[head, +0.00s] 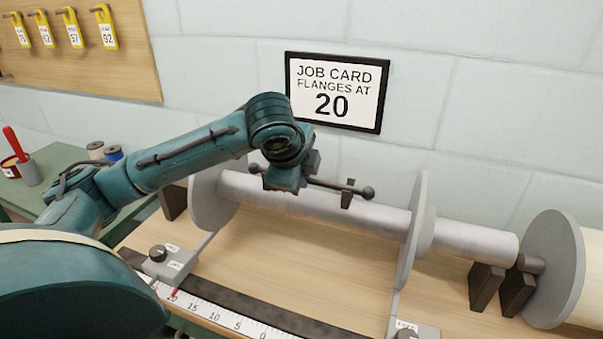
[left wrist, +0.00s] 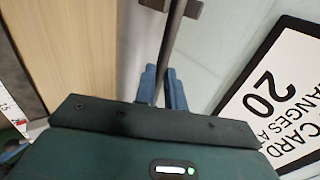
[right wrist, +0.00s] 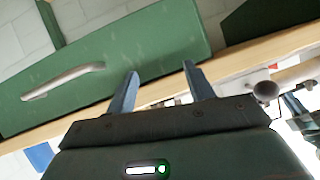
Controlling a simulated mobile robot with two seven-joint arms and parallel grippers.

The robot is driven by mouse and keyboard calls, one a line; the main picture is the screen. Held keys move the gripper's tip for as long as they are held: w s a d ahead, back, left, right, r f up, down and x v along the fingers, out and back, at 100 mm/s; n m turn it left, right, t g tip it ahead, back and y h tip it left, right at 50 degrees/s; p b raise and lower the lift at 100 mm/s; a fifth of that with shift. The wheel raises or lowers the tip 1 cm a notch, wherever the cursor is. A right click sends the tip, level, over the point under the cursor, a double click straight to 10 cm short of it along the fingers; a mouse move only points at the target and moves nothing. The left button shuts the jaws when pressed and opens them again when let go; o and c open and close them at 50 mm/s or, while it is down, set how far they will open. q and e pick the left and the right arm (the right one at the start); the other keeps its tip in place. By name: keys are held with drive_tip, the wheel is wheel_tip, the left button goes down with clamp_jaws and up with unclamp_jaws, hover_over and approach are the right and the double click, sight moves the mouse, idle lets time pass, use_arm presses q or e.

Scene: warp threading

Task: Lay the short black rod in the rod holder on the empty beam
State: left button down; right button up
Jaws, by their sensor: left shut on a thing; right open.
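The short black rod (head: 328,186) has ball ends and lies above the bare grey empty beam (head: 472,238) in the head view. My left gripper (head: 302,175) is shut on the rod near its left end. In the left wrist view the rod (left wrist: 172,52) runs between the blue fingers (left wrist: 163,82) to a small dark bracket (left wrist: 192,9). The same bracket (head: 347,194), perhaps part of the rod holder, is near the rod's right end. I cannot tell whether they touch. My right gripper (right wrist: 161,82) is open and empty, outside the head view.
Grey flanges (head: 416,228) stand on the beam. A marked scale (head: 210,314) and a knob block (head: 168,262) lie in front. A wound roll (head: 580,270) stands at right. A job card (head: 333,92) hangs behind. A green panel with handle (right wrist: 62,82) faces my right gripper.

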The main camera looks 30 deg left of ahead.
use_arm(q)
drive_tip(key=shift+f, duration=0.4)
use_arm(e)
drive_tip(key=shift+s+f, duration=0.1)
drive_tip(key=shift+f, duration=0.15)
use_arm(q)
drive_tip(key=c, duration=1.4)
unclamp_jaws()
drive_tip(key=shift+s+r, duration=0.1)
use_arm(e)
drive_tip(key=shift+r, duration=0.2)
use_arm(q)
drive_tip(key=shift+s+r, duration=0.15)
drive_tip(key=shift+r, duration=0.15)
drive_tip(key=p+v, duration=0.2)
drive_tip(key=v, duration=1)
drive_tip(key=shift+s+r, duration=0.1)
use_arm(e)
drive_tip(key=shift+d+r+n, duration=0.15)
drive_tip(key=shift+r+n, duration=0.15)
drive_tip(key=shift+r, duration=0.35)
